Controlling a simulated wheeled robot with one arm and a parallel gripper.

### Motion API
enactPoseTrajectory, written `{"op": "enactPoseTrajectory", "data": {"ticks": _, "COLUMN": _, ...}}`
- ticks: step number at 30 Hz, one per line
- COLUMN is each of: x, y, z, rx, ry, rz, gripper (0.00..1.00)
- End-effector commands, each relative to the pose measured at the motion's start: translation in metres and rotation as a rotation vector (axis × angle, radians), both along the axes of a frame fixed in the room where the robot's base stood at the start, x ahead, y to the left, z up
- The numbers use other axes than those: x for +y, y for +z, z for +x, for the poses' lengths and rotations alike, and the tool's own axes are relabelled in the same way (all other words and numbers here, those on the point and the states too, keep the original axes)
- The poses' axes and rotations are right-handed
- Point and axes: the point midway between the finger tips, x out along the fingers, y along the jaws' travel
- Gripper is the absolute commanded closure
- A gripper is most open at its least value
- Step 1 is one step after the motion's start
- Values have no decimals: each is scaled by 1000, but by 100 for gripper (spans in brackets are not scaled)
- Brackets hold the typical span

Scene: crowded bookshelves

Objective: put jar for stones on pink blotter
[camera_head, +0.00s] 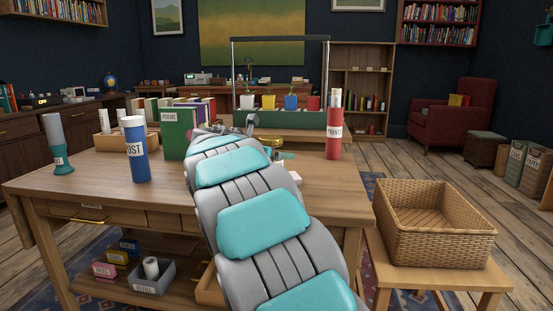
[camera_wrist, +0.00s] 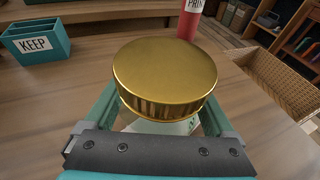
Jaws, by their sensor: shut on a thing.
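The jar has a round gold lid (camera_wrist: 165,75); under it a little of a pale body or label with green marks (camera_wrist: 170,127) shows in the wrist view. My gripper (camera_wrist: 160,120) is shut on the jar, with a teal finger on each side below the lid. In the head view the gold lid (camera_head: 271,141) shows past the end of my arm, over the wooden table (camera_head: 110,168). Most of the jar body is hidden, and I cannot tell whether its base touches the table.
A red tube (camera_head: 334,135) stands right of the jar. A green book (camera_head: 178,134), a blue tube (camera_head: 135,152) and a grey-teal tube (camera_head: 56,145) stand on the left. A teal KEEP box (camera_wrist: 38,43) is near. A wicker basket (camera_head: 435,245) sits beside the table.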

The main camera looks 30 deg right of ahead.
Motion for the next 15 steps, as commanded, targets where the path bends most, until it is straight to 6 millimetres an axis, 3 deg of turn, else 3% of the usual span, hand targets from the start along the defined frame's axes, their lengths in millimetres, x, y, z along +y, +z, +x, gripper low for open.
{"op": "enactPoseTrajectory", "data": {"ticks": 11, "x": 0, "y": -3, "z": -1, "rx": 1, "ry": 0, "rz": -2, "gripper": 79}}
{"op": "enactPoseTrajectory", "data": {"ticks": 12, "x": 0, "y": -3, "z": 0, "rx": 0, "ry": -1, "rz": -2, "gripper": 7}}
{"op": "enactPoseTrajectory", "data": {"ticks": 15, "x": 0, "y": -3, "z": 0, "rx": 0, "ry": -1, "rz": -2, "gripper": 0}}
